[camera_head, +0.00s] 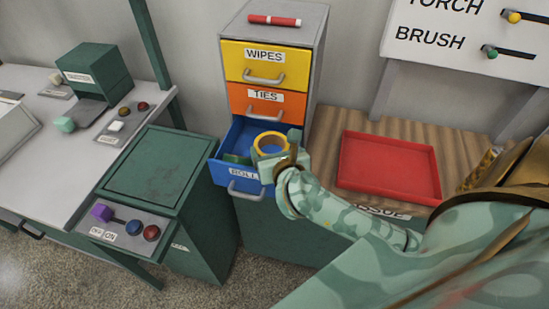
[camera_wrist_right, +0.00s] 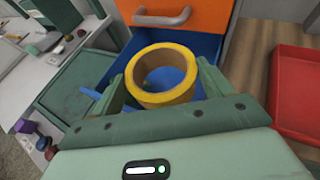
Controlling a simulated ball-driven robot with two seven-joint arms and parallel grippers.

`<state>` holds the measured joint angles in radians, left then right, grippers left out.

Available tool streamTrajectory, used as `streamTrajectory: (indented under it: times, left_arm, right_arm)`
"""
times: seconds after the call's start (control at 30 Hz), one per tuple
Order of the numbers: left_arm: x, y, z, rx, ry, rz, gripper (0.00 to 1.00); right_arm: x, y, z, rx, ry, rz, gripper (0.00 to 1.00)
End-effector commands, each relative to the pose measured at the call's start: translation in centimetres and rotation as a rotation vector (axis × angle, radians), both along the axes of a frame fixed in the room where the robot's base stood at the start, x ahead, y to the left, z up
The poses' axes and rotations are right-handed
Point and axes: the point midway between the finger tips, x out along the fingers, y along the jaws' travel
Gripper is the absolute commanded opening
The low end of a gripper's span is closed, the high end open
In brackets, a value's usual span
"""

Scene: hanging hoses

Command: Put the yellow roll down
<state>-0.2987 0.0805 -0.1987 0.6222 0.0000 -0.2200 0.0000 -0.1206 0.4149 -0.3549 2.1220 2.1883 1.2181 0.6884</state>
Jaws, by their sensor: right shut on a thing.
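The yellow roll (camera_head: 256,144) is a short, wide ring with an open middle. It also shows in the right wrist view (camera_wrist_right: 165,98), between the two green fingers. My right gripper (camera_head: 270,148) is shut on it, with a finger on either side. The roll is over the open blue drawer (camera_head: 246,171), its hole facing up. Through the hole the blue drawer floor shows in the wrist view. I cannot tell whether the roll touches the floor. My left gripper is not in view.
The yellow drawer (camera_head: 283,68) and orange drawer (camera_head: 250,104) above are closed. A red marker (camera_head: 274,20) lies on the cabinet top. A red tray (camera_head: 388,167) sits to the right on a wooden surface. A green bin (camera_head: 158,170) stands close left of the drawer.

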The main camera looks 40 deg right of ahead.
Motion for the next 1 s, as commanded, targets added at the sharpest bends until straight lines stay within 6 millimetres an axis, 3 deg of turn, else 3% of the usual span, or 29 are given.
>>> streamTrajectory:
  times: [0.03,0.13,0.67,0.7,0.73,1.0]
  left_arm:
    - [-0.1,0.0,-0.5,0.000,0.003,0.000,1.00]
    - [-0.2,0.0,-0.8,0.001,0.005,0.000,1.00]
    - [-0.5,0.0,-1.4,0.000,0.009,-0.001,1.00]
    - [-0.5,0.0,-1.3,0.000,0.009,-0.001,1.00]
    - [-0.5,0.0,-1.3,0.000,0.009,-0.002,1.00]
    - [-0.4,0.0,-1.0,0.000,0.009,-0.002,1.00]
  right_arm:
    - [-0.1,0.0,-1.3,-0.001,0.008,-0.001,0.54]
    - [-0.2,0.0,-2.7,-0.002,0.007,0.000,0.54]
    - [-0.2,-0.1,-3.5,0.000,0.003,-0.001,0.54]
    - [-0.2,-0.1,-3.4,0.000,0.004,-0.001,0.90]
    - [-0.2,-0.1,-3.4,0.000,0.004,-0.001,0.98]
    - [-0.2,-0.1,-3.0,0.000,0.003,-0.001,1.00]
